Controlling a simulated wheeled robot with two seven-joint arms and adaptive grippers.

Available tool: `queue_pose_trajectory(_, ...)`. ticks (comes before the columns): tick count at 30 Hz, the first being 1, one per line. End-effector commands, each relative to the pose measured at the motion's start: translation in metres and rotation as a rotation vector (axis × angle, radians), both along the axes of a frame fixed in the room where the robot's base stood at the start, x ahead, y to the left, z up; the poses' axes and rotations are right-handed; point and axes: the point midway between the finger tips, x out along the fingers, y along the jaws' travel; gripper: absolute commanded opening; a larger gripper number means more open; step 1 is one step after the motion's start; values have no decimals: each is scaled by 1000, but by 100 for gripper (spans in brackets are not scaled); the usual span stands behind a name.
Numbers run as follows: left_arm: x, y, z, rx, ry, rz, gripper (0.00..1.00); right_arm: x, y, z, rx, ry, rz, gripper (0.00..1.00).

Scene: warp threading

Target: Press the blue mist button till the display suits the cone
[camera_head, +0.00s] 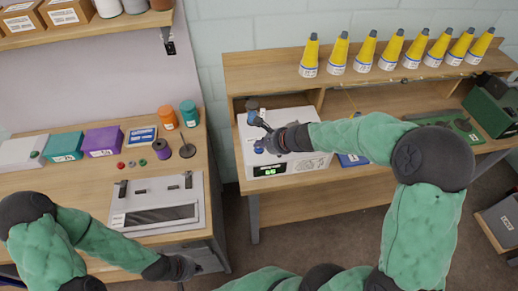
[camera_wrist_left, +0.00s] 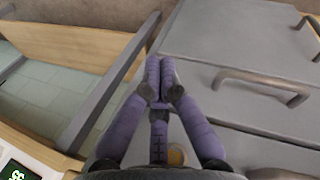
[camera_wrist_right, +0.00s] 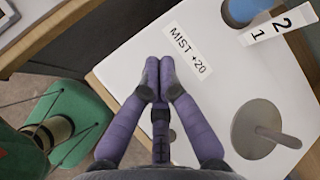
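The white machine (camera_head: 308,162) stands on the right bench, with a small display (camera_head: 270,170) on its front showing green digits too small to read. A blue button (camera_head: 259,147) is on its top. In the right wrist view a blue round part (camera_wrist_right: 245,8) is cut off at the top edge, beyond a "MIST +20" label (camera_wrist_right: 188,50). My right gripper (camera_head: 268,143) is shut and empty over the machine top, just right of the button; contact cannot be told. My left gripper (camera_head: 192,268) is shut and empty by the left table's drawers. Several yellow cones (camera_head: 310,56) stand on the shelf.
A grey disc with a rod (camera_wrist_right: 265,130) sits on the machine top near my right fingers. A blue-grey upright part (camera_head: 256,118) rises behind the button. The left table (camera_head: 80,187) holds boxes and spools. A dark green box (camera_head: 490,108) stands far right.

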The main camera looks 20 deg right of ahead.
Motion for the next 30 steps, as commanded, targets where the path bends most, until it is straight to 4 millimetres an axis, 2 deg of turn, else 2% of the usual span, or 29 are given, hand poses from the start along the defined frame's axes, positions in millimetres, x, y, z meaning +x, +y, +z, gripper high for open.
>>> queue_pose_trajectory(30, 0, 0, -7, 0, 0, 0, 0, 0, 0, -7, 0, 0, 0, 0)
